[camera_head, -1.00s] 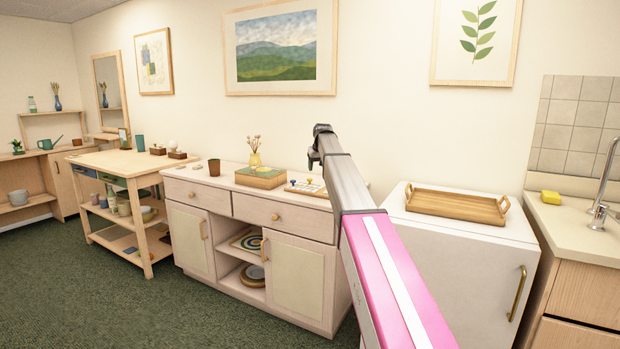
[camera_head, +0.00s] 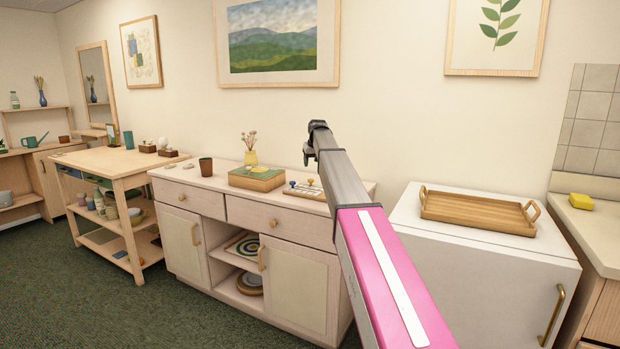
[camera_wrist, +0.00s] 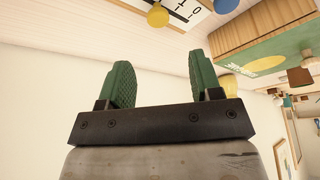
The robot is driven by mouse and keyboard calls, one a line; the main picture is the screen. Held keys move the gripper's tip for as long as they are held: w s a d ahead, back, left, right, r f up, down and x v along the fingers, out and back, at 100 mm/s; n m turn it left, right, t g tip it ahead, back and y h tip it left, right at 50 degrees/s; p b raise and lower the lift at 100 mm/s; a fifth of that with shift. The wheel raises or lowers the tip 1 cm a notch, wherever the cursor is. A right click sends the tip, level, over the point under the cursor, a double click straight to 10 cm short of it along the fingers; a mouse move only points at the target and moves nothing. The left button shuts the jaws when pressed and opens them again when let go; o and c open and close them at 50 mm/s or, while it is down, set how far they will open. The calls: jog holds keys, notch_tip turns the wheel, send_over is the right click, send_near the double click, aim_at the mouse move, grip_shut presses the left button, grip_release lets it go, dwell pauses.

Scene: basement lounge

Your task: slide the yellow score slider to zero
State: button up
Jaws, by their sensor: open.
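The score board (camera_head: 306,191) is a pale flat panel on the top of the low cabinet. In the wrist view part of it (camera_wrist: 187,22) shows at the top edge, with the printed marks 1 and 0. The round yellow slider knob (camera_wrist: 158,15) is beside these marks, on the side away from the 0. A blue knob (camera_wrist: 223,4) is partly cut off at the top edge. My gripper (camera_wrist: 160,75) has two green fingers, apart with nothing between them. In the head view my gripper (camera_head: 308,154) is above the board, clear of it.
A green-topped wooden box (camera_head: 257,178) stands left of the board, with a yellow vase (camera_head: 251,158) behind it. A brown cup (camera_head: 206,167) is farther left. A wooden tray (camera_head: 478,212) lies on the white unit to the right.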

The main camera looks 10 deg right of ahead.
aim_at(311, 180)
jog(key=x, duration=0.9)
jog(key=shift+a+f, duration=0.1)
jog(key=shift+f, duration=0.05)
grip_shut()
jog(key=shift+w+a, duration=0.65)
jog(key=shift+a, duration=0.25)
jog(key=shift+w+a, duration=0.65)
jog(key=shift+a, duration=0.25)
jog(key=shift+w+a, duration=0.65)
jog(key=shift+a, duration=0.2)
